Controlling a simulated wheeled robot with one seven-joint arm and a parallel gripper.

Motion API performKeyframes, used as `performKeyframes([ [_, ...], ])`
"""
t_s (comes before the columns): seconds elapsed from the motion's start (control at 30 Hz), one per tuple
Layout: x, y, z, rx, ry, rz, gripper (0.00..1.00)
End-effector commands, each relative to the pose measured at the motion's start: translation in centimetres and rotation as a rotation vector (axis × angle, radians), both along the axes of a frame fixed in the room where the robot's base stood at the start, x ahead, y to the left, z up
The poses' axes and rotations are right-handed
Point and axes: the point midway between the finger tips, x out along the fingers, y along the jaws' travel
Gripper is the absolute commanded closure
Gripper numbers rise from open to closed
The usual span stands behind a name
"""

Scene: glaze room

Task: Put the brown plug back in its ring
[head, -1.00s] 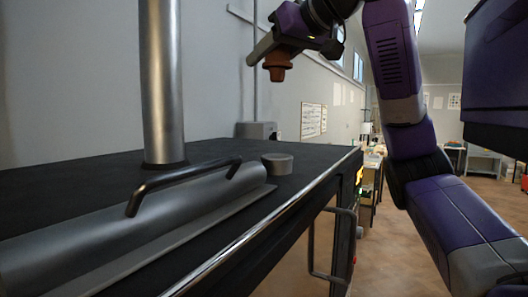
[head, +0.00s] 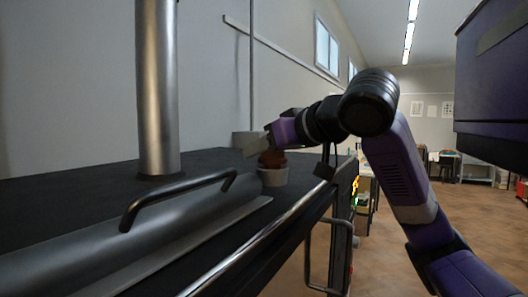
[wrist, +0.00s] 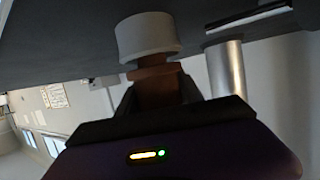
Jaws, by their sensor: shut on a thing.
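My gripper (head: 266,148) is shut on the brown plug (head: 272,160), low over the dark top. The pale grey ring (head: 273,177) stands on that top, directly below the plug. In the wrist view the plug (wrist: 158,84) sits between the fingers (wrist: 160,100), and its wider collar is close against the open end of the ring (wrist: 147,36).
A steel pipe (head: 158,90) rises from the dark top (head: 205,160) on the left. A grey cylindrical lid with a black handle (head: 180,190) lies in front of it. A metal rail (head: 285,222) runs along the near edge. A grey box (head: 245,141) stands behind.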

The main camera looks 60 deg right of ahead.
Motion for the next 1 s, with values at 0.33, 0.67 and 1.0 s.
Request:
performKeyframes([
  [0.33, 0.03, 0.05, -0.67, 0.000, -0.001, 0.001, 1.00],
  [0.67, 0.01, 0.02, -1.10, 0.000, -0.001, 0.000, 0.35],
  [1.0, 0.00, 0.02, -0.86, -0.001, 0.000, 0.000, 0.35],
])
